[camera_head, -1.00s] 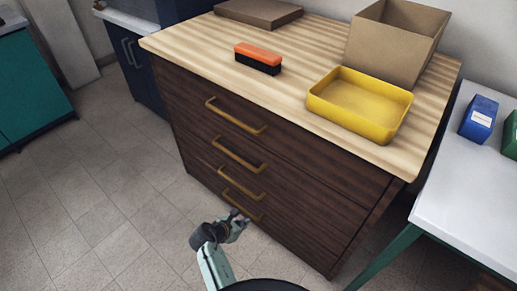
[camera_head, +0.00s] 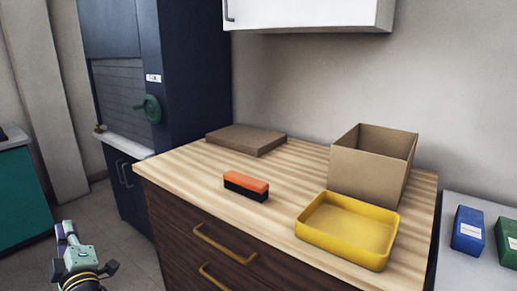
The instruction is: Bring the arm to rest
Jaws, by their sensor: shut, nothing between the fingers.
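My gripper (camera_head: 65,230) shows at the lower left, with pale green-grey and black parts and a yellow band below. Its fingers look shut with nothing between them, though they are small and hard to make out. It is in front of the floor, left of the wooden drawer cabinet (camera_head: 165,213), and appears apart from it. The rest of my arm is cut off by the bottom edge.
On the cabinet top are an orange-and-black brush (camera_head: 246,186), a yellow tray (camera_head: 345,233), an open cardboard box (camera_head: 370,170) and a flat brown box (camera_head: 246,140). A dark blue cabinet (camera_head: 185,70) stands behind. A white wall cupboard (camera_head: 305,14) hangs above.

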